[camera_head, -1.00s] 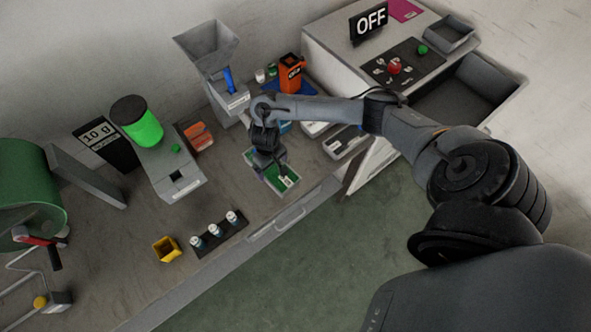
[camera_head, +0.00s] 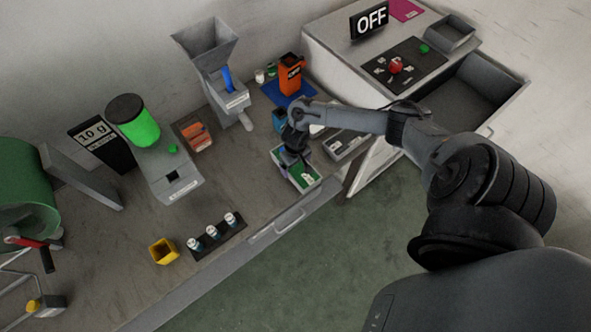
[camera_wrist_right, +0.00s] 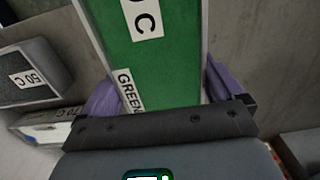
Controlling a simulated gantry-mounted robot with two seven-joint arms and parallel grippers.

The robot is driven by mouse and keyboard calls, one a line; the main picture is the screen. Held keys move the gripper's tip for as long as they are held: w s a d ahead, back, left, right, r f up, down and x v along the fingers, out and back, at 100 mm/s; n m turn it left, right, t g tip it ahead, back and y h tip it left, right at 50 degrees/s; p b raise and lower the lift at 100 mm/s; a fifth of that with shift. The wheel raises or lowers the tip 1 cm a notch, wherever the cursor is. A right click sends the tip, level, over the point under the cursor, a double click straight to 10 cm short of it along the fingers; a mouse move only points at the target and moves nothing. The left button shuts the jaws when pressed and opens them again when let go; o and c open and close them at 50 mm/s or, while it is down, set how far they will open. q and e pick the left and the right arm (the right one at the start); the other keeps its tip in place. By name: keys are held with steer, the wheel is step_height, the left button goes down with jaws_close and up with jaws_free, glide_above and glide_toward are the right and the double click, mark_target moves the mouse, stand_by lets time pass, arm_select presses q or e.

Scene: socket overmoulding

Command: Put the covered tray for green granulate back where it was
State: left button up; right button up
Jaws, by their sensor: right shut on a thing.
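The covered tray for green granulate (camera_head: 308,178) has a green top with white labels and light walls. My right gripper (camera_head: 291,160) is shut on it, near the front edge of the bench. In the right wrist view the tray (camera_wrist_right: 166,60) lies between the two purple fingers of the right gripper (camera_wrist_right: 165,92), with labels reading "GREEN" and "0 C" in sight. I cannot tell whether the tray touches the bench top. My left gripper is not in view.
A grey tray labelled "50 C" (camera_wrist_right: 28,78) is beside the held tray in the wrist view. A grey tray (camera_head: 346,146) stands right of it in the head view. A rack with several small vials (camera_head: 218,238) and a yellow cup (camera_head: 163,251) stand to the left. Bare bench lies between.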

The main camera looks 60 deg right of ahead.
mark_target(295, 169)
steer(key=shift+f+b, duration=0.45)
steer(key=shift+f, duration=1.4)
steer(key=o, duration=1.1)
